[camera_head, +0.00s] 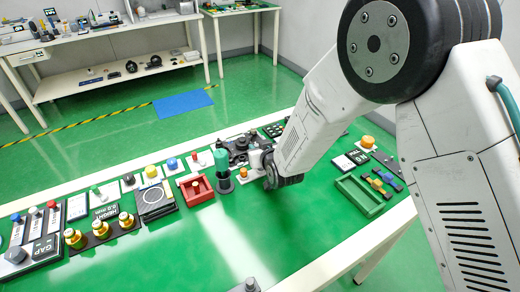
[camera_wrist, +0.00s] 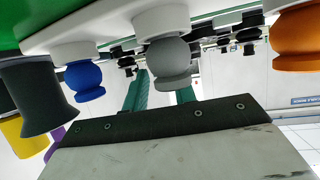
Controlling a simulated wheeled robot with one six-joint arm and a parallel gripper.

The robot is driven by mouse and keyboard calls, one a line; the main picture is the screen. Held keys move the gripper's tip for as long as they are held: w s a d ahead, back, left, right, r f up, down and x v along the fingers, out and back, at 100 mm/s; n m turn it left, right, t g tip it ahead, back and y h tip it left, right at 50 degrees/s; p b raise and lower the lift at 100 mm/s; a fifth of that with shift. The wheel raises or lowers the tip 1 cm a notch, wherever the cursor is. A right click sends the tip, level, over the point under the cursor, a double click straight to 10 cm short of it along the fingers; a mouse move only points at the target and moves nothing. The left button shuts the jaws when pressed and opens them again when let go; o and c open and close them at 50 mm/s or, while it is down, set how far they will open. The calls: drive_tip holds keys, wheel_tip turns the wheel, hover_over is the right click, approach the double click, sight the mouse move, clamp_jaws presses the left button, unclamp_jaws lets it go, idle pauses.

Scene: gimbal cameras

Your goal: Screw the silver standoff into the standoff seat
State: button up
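My gripper (camera_wrist: 163,95) shows in the wrist view as two green fingers standing apart beyond a dark bolted plate. The knob in front partly covers the right finger. In the head view my arm's end is low over the bench among small parts, and the fingers are hidden. A small grey piece (camera_head: 250,285) at the bottom edge of the head view may be the silver standoff; it is cut off. A grey rounded knob (camera_wrist: 168,55) is close in the wrist view; I cannot tell whether it is the standoff. I cannot make out the standoff seat for certain.
The green bench (camera_head: 200,245) is clear in front. A teal-topped cylinder (camera_head: 222,165) is left of my wrist. The wrist view shows blue (camera_wrist: 84,82) and orange (camera_wrist: 298,40) knobs.

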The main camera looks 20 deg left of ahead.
drive_tip(key=shift+c, duration=0.4)
clamp_jaws()
drive_tip(key=shift+a, duration=0.1)
drive_tip(key=shift+s+a+m+t+h, duration=0.1)
drive_tip(key=shift+m+t+h, duration=0.2)
drive_tip(key=shift+m+h, duration=0.1)
drive_tip(key=shift+a+m+t+h, duration=0.2)
drive_tip(key=shift+m+t+h, duration=0.5)
drive_tip(key=shift+m+h, duration=0.4)
drive_tip(key=shift+o, duration=1.8)
unclamp_jaws()
drive_tip(key=shift+d+m+h, duration=0.1)
drive_tip(key=shift+m+h, duration=0.2)
drive_tip(key=shift+h, duration=0.1)
